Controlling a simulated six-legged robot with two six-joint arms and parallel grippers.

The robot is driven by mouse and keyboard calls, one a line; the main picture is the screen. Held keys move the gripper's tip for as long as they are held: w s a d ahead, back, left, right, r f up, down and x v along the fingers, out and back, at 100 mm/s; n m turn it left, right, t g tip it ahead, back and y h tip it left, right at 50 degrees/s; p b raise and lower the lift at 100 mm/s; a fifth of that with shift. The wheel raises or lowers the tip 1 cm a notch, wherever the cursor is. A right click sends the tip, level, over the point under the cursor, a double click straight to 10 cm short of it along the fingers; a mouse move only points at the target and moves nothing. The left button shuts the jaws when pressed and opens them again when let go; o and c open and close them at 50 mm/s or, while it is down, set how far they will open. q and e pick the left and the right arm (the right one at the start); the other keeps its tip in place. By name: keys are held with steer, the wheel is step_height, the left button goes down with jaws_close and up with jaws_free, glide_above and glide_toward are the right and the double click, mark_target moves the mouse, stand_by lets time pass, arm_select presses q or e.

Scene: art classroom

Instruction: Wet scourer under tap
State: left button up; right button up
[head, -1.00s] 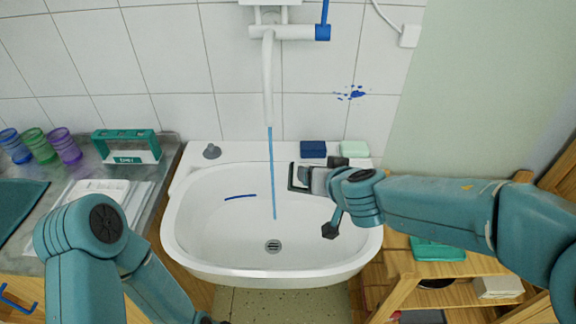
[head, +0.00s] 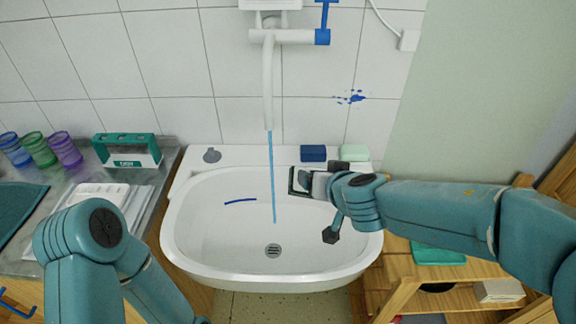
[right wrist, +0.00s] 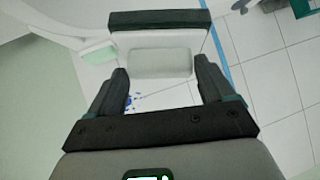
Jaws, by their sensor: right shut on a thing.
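The scourer, a pale block with a dark green layer (head: 292,180), is in my right gripper (head: 313,182) over the right half of the sink. In the right wrist view the scourer (right wrist: 160,20) spans the space ahead of the two dark fingers, and my right gripper (right wrist: 163,88) is shut on it. The tap (head: 268,80) is running. Its thin blue water stream (head: 272,175) falls into the basin just left of the scourer, with a small gap in the head view. My left arm shows at lower left, but its gripper is out of view.
The white sink (head: 185,250) has a blue mark (head: 240,201) inside. A dark blue block (head: 313,152), a pale green block (head: 354,152) and a grey plug (head: 212,155) sit on its back rim.

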steer(key=s+d+r+p, duration=0.1)
steer(key=s+d+r, duration=0.2)
steer(key=r, duration=0.1)
steer(key=shift+s+d, duration=0.15)
steer(key=shift+d, duration=0.2)
stand_by(0.4)
